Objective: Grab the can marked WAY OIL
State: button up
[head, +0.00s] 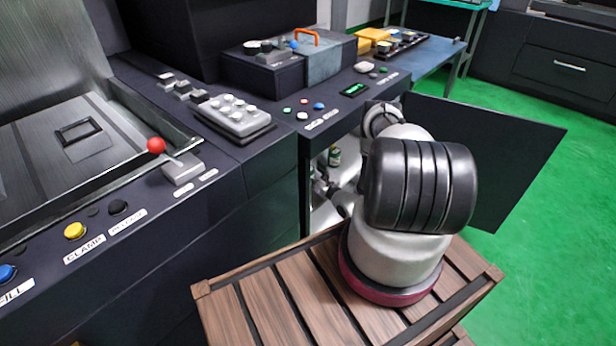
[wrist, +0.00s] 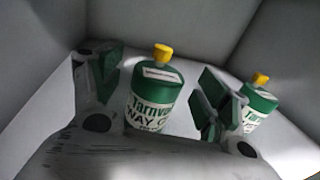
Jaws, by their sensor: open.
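The can marked WAY OIL (wrist: 152,100) is green and white with a yellow cap, and it stands in the middle of the wrist view inside a pale cabinet. My gripper (wrist: 150,92) is open, with one finger on each side of this can. I cannot tell whether either finger touches it. A second green and white can with a yellow cap (wrist: 258,106) stands to the right, partly behind the right finger, and its label is mostly hidden. In the head view a small green can (head: 334,156) shows in the cabinet opening beside my arm; I cannot tell which can it is.
The cabinet's pale walls (wrist: 215,35) close in around my gripper. Its dark door (head: 510,150) stands open to the right in the head view. The machine's control console (head: 290,120) lies above the opening. Green floor (head: 560,230) is clear at the right.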

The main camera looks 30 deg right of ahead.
jog(key=c, duration=1.3)
jog(key=shift+r, duration=0.1)
